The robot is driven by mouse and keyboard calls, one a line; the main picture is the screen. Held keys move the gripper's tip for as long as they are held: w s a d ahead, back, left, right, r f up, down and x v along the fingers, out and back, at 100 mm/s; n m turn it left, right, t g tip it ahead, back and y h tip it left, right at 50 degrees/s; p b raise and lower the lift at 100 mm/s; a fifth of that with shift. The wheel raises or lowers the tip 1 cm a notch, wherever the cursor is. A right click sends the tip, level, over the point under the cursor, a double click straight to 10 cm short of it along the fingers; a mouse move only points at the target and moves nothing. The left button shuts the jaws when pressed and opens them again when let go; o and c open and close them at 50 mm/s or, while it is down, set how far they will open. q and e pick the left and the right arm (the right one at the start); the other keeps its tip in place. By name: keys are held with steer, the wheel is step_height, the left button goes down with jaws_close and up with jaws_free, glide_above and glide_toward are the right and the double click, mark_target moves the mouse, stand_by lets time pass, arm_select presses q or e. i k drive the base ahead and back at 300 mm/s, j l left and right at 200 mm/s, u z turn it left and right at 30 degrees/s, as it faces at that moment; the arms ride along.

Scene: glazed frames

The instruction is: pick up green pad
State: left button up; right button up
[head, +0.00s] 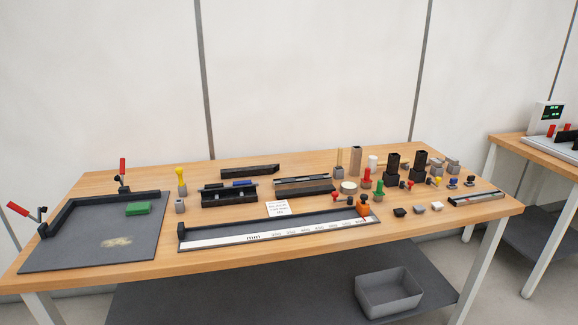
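The green pad (138,208) is a small flat block. It lies on the dark grey plate (85,252) at the left end of the wooden table, close to the plate's raised black back edge. Nothing covers it. Neither of my grippers shows in the head view.
Red-handled clamps (122,172) and (20,210) stand at the plate's back and left. A yellow-topped tool (181,180) stands right of the pad. A long measuring rail (280,233) and several small parts fill the table's right. A grey bin (390,293) sits below.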

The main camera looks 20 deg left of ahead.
mark_target(139, 208)
steer(key=u, duration=1.75)
steer(key=i+l, duration=0.15)
steer(key=i, duration=0.6)
steer(key=i+l+u, duration=0.1)
steer(key=i, duration=0.6)
